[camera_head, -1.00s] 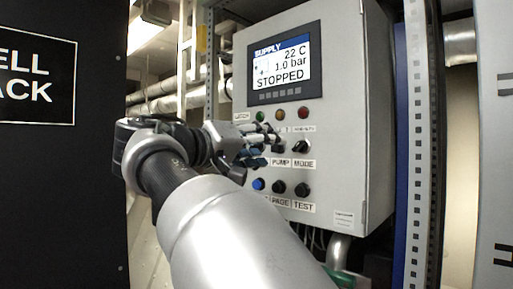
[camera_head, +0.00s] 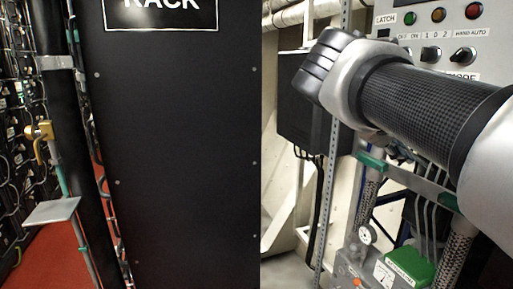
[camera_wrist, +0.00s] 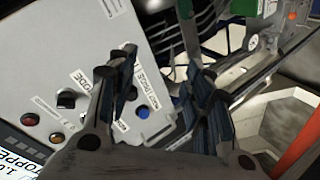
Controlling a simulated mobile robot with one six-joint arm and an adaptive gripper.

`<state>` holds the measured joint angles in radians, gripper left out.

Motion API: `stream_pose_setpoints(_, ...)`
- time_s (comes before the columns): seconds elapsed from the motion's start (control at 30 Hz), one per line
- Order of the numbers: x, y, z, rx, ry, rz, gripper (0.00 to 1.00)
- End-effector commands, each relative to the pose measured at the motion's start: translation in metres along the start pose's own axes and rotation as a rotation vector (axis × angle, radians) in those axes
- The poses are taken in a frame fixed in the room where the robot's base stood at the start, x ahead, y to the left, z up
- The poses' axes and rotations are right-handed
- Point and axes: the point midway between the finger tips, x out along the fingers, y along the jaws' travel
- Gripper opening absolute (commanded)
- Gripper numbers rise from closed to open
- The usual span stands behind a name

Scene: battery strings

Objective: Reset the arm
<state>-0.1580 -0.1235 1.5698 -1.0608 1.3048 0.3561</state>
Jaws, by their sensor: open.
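In the wrist view my gripper (camera_wrist: 160,82) is open, its two dark fingers spread with nothing between them. Behind the fingers, the grey control panel (camera_wrist: 60,62) appears tilted, with its knobs, a blue button (camera_wrist: 142,112) and part of the display (camera_wrist: 14,146). In the head view my arm (camera_head: 420,100) reaches in from the right edge, below and in front of the panel (camera_head: 440,18). The gripper itself cannot be made out there; the arm hides part of the panel's lower face.
A tall black rack panel (camera_head: 180,150) fills the middle left. A yellow-handled valve (camera_head: 40,135) and a small grey plate (camera_head: 52,211) are at the left. Pipes, a gauge (camera_head: 367,234) and a green block (camera_head: 410,267) lie below my arm.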

Motion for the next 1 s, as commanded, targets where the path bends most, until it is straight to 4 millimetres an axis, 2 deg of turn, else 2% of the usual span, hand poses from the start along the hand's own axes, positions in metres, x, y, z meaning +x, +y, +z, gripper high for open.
stream_pose_setpoints(0.03,0.001,-0.015,0.029,-0.019,-0.026,-0.077,0.47)
stream_pose_setpoints(0.2,-0.007,-0.080,0.117,-0.057,-0.100,-0.348,0.47)
stream_pose_setpoints(0.4,-0.033,-0.155,0.217,-0.027,-0.172,-0.639,0.47)
stream_pose_setpoints(0.5,-0.049,-0.188,0.257,0.008,-0.198,-0.757,0.47)
stream_pose_setpoints(0.6,-0.061,-0.213,0.287,0.047,-0.217,-0.846,0.47)
stream_pose_setpoints(0.7,-0.070,-0.229,0.304,0.076,-0.229,-0.899,0.47)
stream_pose_setpoints(0.8,-0.073,-0.236,0.310,0.091,-0.233,-0.922,0.47)
stream_pose_setpoints(1.0,-0.074,-0.237,0.311,0.092,-0.234,-0.926,0.47)
